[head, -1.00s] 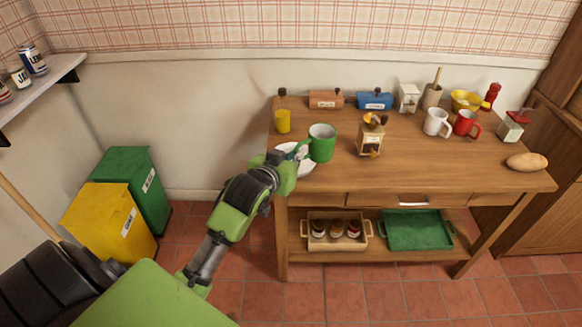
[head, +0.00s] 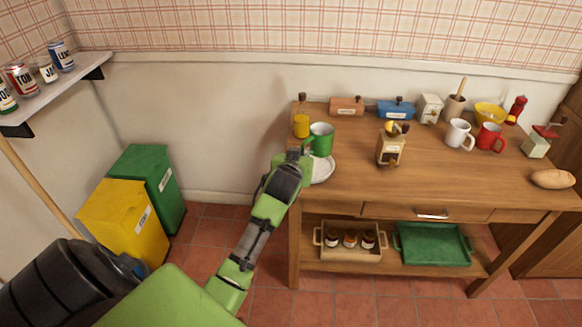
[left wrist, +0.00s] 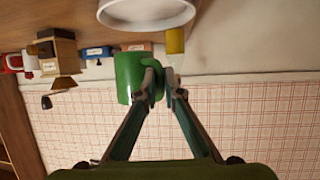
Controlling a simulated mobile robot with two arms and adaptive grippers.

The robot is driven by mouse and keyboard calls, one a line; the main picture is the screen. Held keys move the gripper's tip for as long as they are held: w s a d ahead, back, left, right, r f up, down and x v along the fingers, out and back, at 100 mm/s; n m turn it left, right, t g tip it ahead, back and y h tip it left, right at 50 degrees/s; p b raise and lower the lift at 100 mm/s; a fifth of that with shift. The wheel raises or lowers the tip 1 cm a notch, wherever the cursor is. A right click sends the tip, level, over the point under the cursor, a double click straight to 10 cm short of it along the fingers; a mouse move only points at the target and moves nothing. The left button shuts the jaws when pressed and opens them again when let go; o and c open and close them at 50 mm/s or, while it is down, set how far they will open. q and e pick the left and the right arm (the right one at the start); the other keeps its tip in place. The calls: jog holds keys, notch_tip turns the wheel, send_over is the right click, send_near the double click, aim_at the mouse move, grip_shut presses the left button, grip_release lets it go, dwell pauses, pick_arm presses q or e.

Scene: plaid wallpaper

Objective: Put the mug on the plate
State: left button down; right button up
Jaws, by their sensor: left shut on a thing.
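The green mug (head: 322,137) is upright, and my left gripper (head: 306,153) is shut on its handle. The mug also shows in the left wrist view (left wrist: 127,78), where the fingertips (left wrist: 163,80) close on the handle. The white plate (head: 322,171) lies at the left end of the wooden table, partly hidden by my gripper. In the head view the mug appears over the plate's back edge. In the left wrist view a gap shows between the mug and the plate (left wrist: 147,24). My right gripper is not in view.
A yellow container (head: 301,124) stands close behind the mug. A wooden grinder (head: 390,150) stands to the right. A white mug (head: 458,133) and a red mug (head: 489,136) are farther right. The table's (head: 350,190) front middle is clear.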

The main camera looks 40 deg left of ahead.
pick_arm(q)
jog(key=a+f, duration=0.1)
jog(key=s+a+f, duration=0.1)
jog(key=f, duration=0.1)
jog(key=shift+a+f, duration=0.25)
jog(key=shift+a, duration=0.05)
jog(key=shift+a+f+p, duration=0.2)
jog(key=shift+f+p, duration=0.1)
jog(key=shift+f, duration=1.45)
jog(key=c, duration=2.6)
grip_release()
jog(key=shift+s+f, duration=0.1)
jog(key=shift+f, duration=0.1)
jog(key=o, duration=0.4)
jog(key=shift+r, duration=0.15)
